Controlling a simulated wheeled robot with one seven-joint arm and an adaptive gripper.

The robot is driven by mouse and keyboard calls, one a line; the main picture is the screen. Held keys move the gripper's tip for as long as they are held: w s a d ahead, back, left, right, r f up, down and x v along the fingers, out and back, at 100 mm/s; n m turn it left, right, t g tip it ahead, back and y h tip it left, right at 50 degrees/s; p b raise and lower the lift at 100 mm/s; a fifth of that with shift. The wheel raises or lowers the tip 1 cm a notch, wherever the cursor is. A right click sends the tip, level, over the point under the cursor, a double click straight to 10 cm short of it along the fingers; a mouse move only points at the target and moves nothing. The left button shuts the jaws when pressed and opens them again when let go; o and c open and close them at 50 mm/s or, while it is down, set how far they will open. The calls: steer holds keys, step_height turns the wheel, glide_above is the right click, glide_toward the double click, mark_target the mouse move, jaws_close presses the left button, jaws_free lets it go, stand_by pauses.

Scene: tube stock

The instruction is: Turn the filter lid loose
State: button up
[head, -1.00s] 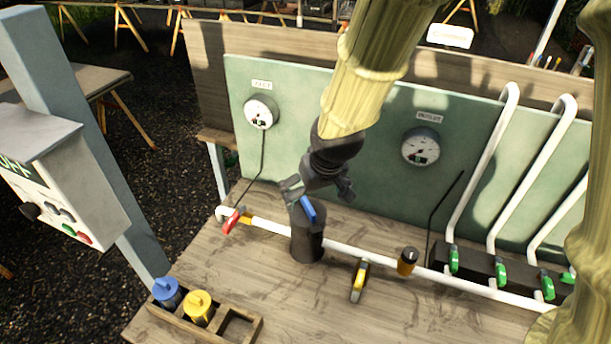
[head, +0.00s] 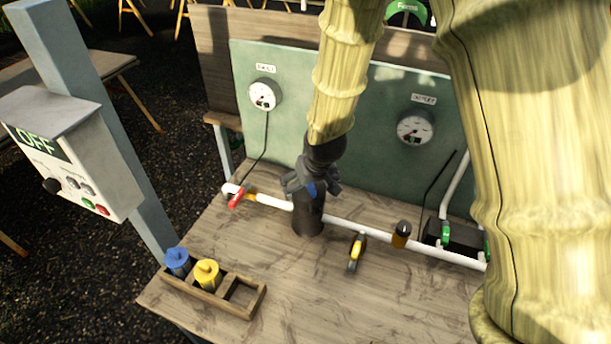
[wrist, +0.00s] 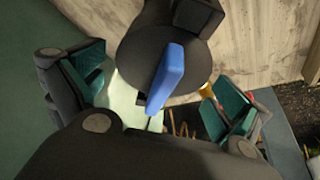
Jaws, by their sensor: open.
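The filter (head: 308,220) is a dark upright cylinder on the white pipe (head: 350,229). Its dark lid (wrist: 196,62) carries a blue bar handle (wrist: 166,76), which fills the middle of the wrist view. My gripper (head: 312,184) is just above the filter in the head view and hides most of the lid. In the wrist view my gripper (wrist: 155,95) is open. Its teal-padded fingers are wide apart, one on each side of the blue handle. I see no finger touching the handle.
A red-handled valve (head: 237,199) is left of the filter, a yellow-handled valve (head: 356,252) right of it. A wooden rack (head: 222,303) holds a blue cartridge (head: 177,262) and a yellow one (head: 207,274), with one empty slot. Gauges hang behind. An OFF box (head: 70,150) stands at left.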

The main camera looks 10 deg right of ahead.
steer(key=shift+s+d+r, duration=0.1)
steer(key=shift+s+r, duration=0.15)
steer(key=shift+s, duration=0.3)
steer(key=shift+s+r, duration=0.25)
steer(key=shift+s, duration=0.3)
steer(key=w+f, duration=0.2)
steer(key=shift+w, duration=0.4)
steer(key=c, duration=0.3)
steer(key=shift+r, duration=0.15)
steer(key=c, duration=0.3)
steer(key=shift+s+r, duration=0.1)
steer(key=shift+s, duration=0.15)
steer(key=c, duration=0.3)
steer(key=shift+s+r, duration=0.15)
steer(key=shift+s, duration=0.15)
steer(key=shift+w, duration=0.1)
